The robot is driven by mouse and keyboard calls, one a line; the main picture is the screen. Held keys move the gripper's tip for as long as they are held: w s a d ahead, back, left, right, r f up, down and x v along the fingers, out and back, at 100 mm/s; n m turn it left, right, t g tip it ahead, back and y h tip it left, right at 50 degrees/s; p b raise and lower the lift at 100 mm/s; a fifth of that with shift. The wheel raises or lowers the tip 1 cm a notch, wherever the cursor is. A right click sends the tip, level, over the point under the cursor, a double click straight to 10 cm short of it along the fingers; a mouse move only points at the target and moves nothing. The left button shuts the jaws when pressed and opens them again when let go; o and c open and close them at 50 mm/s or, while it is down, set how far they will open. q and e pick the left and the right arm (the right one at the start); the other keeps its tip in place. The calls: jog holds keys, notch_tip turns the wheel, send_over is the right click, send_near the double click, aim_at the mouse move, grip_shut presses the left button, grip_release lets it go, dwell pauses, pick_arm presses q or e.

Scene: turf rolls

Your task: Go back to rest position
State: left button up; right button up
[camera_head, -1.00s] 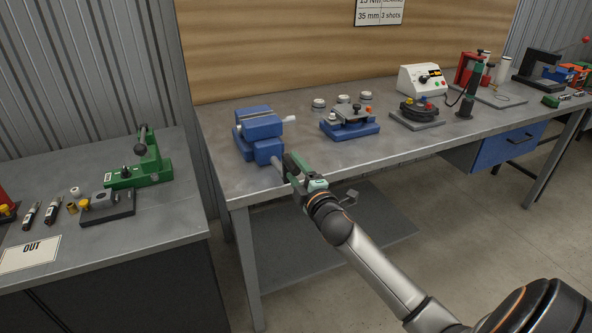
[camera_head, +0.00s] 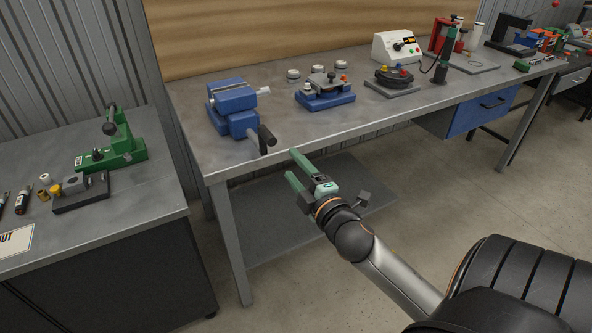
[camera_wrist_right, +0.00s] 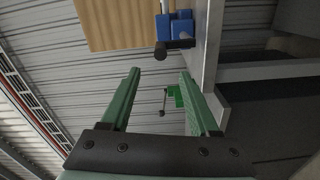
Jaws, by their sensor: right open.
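My right gripper (camera_head: 295,166) is open and empty in the head view. It hangs in front of the workbench's front edge, below and to the right of the blue vise (camera_head: 232,106), and clear of the vise's dark handle (camera_head: 266,140). In the right wrist view its two green fingers (camera_wrist_right: 158,98) stand apart with nothing between them close by. The blue vise (camera_wrist_right: 181,27) shows beyond them near the top. My left gripper is not in view.
The grey workbench (camera_head: 290,128) carries a blue fixture (camera_head: 325,98), a dark round fixture (camera_head: 392,80) and a white meter box (camera_head: 397,46). A left table (camera_head: 130,200) holds a green toggle press (camera_head: 115,150). Open floor lies right of the lower shelf (camera_head: 300,215).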

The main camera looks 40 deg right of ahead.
jog(key=shift+s, duration=0.15)
dwell(0.4)
jog(key=s+a+f+m+g+y, duration=0.2)
jog(key=s+a+f+m, duration=0.15)
jog(key=f, duration=0.45)
jog(key=s+a+f+m+g+y, duration=0.1)
jog(key=s+a+f+m+g, duration=0.1)
jog(key=a+f, duration=0.45)
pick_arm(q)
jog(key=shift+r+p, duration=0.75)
pick_arm(e)
jog(key=s+a+f+m+g+y, duration=0.3)
jog(key=s+a+f, duration=0.7)
jog(key=f, duration=0.4)
jog(key=s+m+g, duration=0.1)
jog(key=m, duration=0.1)
jog(key=shift+s+a+m+y, duration=0.15)
jog(key=shift+a+m+y, duration=0.15)
jog(key=shift+m+y, duration=0.1)
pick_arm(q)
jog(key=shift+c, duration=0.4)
